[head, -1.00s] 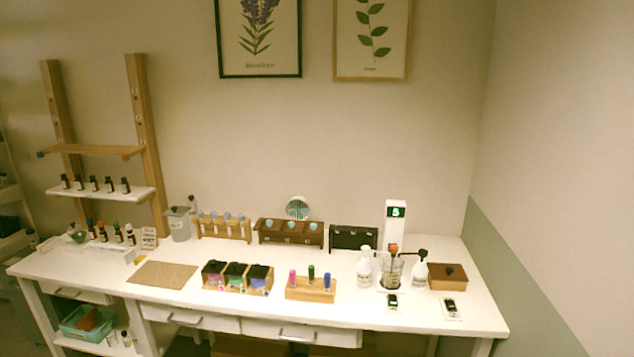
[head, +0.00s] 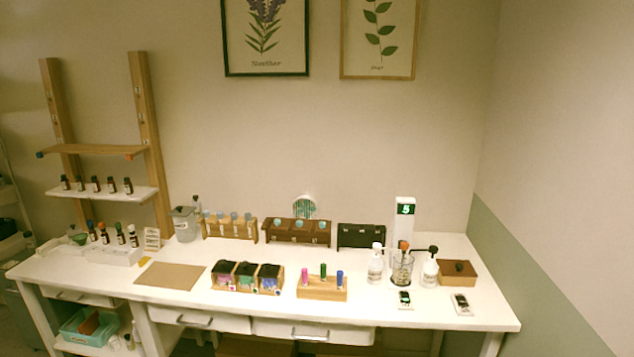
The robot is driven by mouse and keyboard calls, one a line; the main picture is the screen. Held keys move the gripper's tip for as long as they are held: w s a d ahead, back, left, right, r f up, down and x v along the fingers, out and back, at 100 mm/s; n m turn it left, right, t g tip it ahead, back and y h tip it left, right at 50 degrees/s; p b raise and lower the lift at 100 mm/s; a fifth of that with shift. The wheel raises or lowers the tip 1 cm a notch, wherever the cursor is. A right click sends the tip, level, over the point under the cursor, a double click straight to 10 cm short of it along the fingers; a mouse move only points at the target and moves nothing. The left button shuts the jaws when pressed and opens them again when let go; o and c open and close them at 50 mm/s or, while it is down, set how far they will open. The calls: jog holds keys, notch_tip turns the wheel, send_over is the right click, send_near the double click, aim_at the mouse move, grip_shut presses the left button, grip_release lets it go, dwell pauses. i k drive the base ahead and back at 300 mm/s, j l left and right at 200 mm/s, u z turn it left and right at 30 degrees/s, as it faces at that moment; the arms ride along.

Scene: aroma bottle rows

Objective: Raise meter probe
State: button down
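A white upright meter (head: 405,212) with a green display stands at the back right of the white table. In front of it is a clear glass beaker (head: 402,270). An orange-brown topped piece (head: 403,246), which may be the probe, stands upright at the beaker's mouth. How far it reaches into the beaker is too small to tell. My gripper is not in the head view.
A wooden box (head: 458,272) sits to the right. Two small dark-and-white devices lie in front. A wooden block (head: 322,288) holds coloured vials.

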aim_at(403, 244)
jog(key=i+l+z, duration=0.1)
jog(key=i, duration=0.5)
jog(key=i+l+z, duration=0.1)
jog(key=i, duration=0.45)
jog(key=l, duration=0.1)
